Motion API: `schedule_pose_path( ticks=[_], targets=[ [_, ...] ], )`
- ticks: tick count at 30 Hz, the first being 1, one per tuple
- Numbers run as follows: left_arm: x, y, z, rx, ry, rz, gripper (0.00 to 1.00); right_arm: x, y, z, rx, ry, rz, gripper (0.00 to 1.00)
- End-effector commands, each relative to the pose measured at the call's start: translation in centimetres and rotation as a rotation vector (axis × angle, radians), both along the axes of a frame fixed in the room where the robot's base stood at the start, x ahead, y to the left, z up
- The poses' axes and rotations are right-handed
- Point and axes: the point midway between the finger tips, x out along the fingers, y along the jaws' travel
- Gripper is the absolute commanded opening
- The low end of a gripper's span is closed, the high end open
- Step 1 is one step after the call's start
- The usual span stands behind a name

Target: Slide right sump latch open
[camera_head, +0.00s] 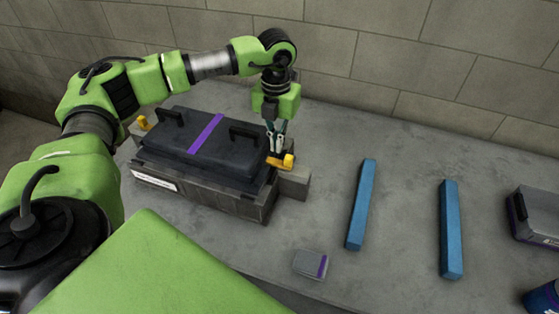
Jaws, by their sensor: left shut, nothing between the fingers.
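The sump is a dark grey box (205,196) with a black lid (180,151), two black handles and a purple stripe, on the left of the bench. The right latch, a yellow piece (287,161), sits at the lid's right end. Another yellow latch (142,122) shows at the far left end. My left gripper (275,149) points down at the right latch, with its fingers close together. The fingertips are right beside the latch; I cannot tell whether they touch it. The right gripper is not in view.
Two blue bars (361,205) and (451,230) lie on the bench to the right. A small grey block with a purple stripe (311,264) lies near the front edge. A grey case (537,214) stands at the right edge. A block wall (400,60) closes off the back.

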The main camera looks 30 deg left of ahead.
Motion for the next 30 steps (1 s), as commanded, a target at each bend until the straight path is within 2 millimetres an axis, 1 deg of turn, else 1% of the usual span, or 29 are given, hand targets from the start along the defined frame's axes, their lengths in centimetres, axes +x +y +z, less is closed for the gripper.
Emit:
schedule_pose_path(
  ticks=[30],
  targets=[
    [0.0,0.0,-3.2,-0.001,0.000,0.000,0.00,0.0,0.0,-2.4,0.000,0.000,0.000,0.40]
  ],
)
